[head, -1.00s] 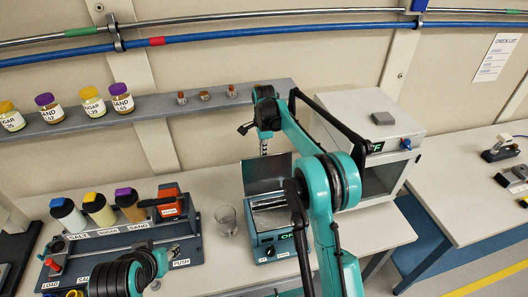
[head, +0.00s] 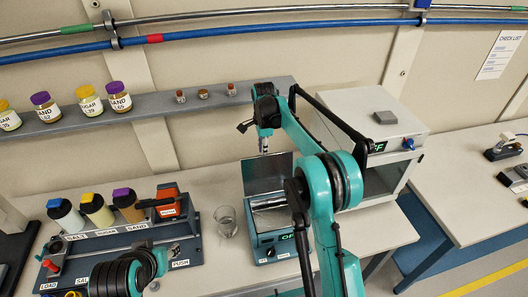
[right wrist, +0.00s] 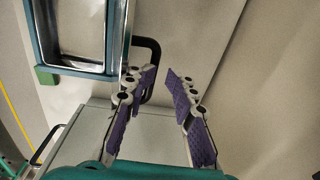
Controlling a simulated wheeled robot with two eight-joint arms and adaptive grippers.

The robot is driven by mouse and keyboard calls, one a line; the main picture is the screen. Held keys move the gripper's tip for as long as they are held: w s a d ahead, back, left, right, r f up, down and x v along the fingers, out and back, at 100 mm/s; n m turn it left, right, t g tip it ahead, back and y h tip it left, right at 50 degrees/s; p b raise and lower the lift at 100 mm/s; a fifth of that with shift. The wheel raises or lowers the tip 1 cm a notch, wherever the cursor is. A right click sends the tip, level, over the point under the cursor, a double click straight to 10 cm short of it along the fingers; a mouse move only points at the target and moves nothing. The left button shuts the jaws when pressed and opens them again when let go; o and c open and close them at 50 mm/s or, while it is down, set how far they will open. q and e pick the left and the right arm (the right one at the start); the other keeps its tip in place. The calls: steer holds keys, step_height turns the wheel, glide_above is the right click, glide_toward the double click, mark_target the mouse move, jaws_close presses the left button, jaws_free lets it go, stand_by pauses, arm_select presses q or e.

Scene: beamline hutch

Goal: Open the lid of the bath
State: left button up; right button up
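The bath (head: 262,246) is a teal box with a lit display and a steel basin, on the bench. Its lid (head: 262,178) stands up at the back edge, opened. The bath's teal rim and steel basin (right wrist: 82,28) also show in the right wrist view. A black loop handle (right wrist: 152,52) is beside the lid edge there. My right gripper (right wrist: 166,75) is open, its purple-padded fingers apart with nothing between them. The left finger is close to the handle; I cannot tell if they touch. In the head view the right gripper is above the lid, small and partly hidden.
A glass beaker (head: 226,222) stands left of the bath. A rack (head: 150,250) with several capped bottles is further left. A white oven-like box (head: 400,128) stands close on the right. A shelf (head: 160,108) with jars runs behind. My left arm shows at the lower left.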

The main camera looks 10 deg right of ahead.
arm_select(q)
steer(key=shift+w, duration=0.3)
arm_select(e)
step_height(320, 180, up, 12)
steer(key=s, duration=0.1)
steer(key=shift+s, duration=0.4)
arm_select(q)
steer(key=shift+w, duration=0.1)
arm_select(e)
steer(key=shift+w+f, duration=0.1)
arm_select(q)
steer(key=shift+f, duration=0.1)
arm_select(e)
steer(key=s+d+f+n+t+b, duration=0.15)
steer(key=s+n+b, duration=0.3)
steer(key=s, duration=0.45)
steer(key=s+d+f+n+t+b, duration=0.1)
steer(key=s+f+n+t+b, duration=0.15)
steer(key=s+n, duration=0.45)
arm_select(q)
step_height(320, 180, down, 14)
steer(key=b, duration=0.6)
arm_select(e)
steer(key=s+f+n+t, duration=0.2)
steer(key=s+f+n, duration=0.4)
steer(key=s+f, duration=1)
steer(key=shift+s+d+f, duration=0.3)
steer(key=shift+s+f, duration=0.05)
steer(key=shift+s, duration=0.75)
